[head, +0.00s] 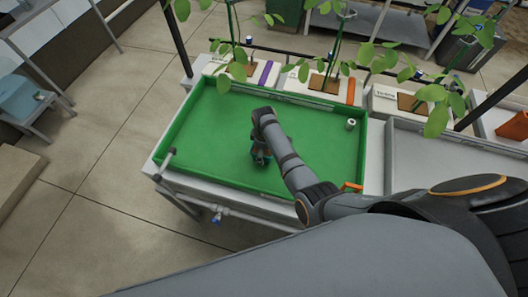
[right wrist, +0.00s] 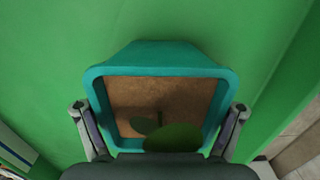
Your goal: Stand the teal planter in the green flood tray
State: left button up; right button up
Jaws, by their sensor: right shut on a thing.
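The green flood tray (head: 215,130) lies in the middle of the head view, with a raised rim. My right arm reaches over it from the right, and my right gripper (head: 262,157) points down inside its outline. In the right wrist view the teal planter (right wrist: 160,56) sits between the two fingers of my right gripper (right wrist: 158,110), which are shut on its sides. The planter has a square rim, brown soil and a small green seedling. In the head view it is mostly hidden. Whether its base touches the tray floor cannot be told. My left gripper is out of view.
A small pale cylinder (head: 351,124) stands in the tray's right back corner. A grey tray (head: 440,160) adjoins on the right. White boxes (head: 382,101) with leafy plants line the back. Much of the green floor is clear.

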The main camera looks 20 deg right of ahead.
jog(key=shift+f, duration=0.15)
jog(key=o, duration=1.3)
jog(key=shift+f, duration=0.15)
notch_tip(320, 180, up, 10)
jog(key=p, duration=0.9)
jog(key=shift+f, duration=0.1)
jog(key=shift+r, duration=1.25)
